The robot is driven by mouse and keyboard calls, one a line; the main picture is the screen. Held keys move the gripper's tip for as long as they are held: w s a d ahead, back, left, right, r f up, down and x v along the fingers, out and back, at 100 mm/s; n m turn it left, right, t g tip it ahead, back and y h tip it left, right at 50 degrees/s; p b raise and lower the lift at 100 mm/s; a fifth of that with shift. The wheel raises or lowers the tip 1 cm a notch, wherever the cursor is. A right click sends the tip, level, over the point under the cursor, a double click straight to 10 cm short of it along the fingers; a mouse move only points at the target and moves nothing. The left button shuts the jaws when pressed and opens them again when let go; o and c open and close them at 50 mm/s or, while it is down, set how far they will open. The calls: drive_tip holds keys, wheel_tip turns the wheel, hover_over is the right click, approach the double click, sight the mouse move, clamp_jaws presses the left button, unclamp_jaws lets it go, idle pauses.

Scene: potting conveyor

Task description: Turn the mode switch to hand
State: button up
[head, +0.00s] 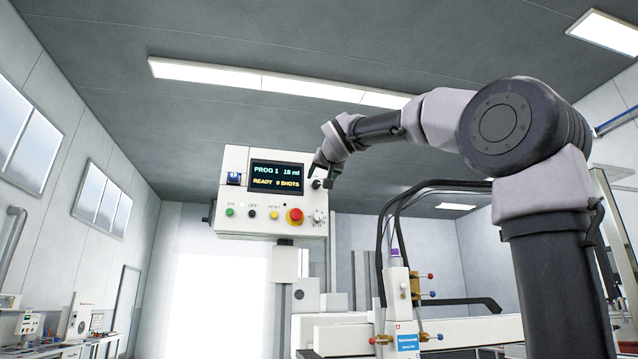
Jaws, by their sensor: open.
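A white control box (232,212) on a post carries a dark display (277,178) reading "PROG 1 18 ml" and "READY 0 SHOTS". My gripper (320,177) is at the box's upper right, beside the display, with its jaws open. A small dark knob (317,184) shows at the fingertips; it looks like the mode switch, but its labels and pointer are hidden or too small to read. I cannot tell whether the fingers touch it.
Below the display are a green button (230,212), a black button (252,213), a yellow button (274,215), a red emergency stop (295,216) and a grey dial (319,217). A white dosing unit (399,300) with black hoses stands lower right, under my arm.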

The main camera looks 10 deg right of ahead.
sight(317, 183)
drive_tip(key=shift+w, duration=1.9)
clamp_jaws()
drive_tip(key=n, duration=0.4)
drive_tip(key=shift+n, duration=0.4)
drive_tip(key=shift+a+n, duration=0.1)
drive_tip(key=shift+n, duration=1.8)
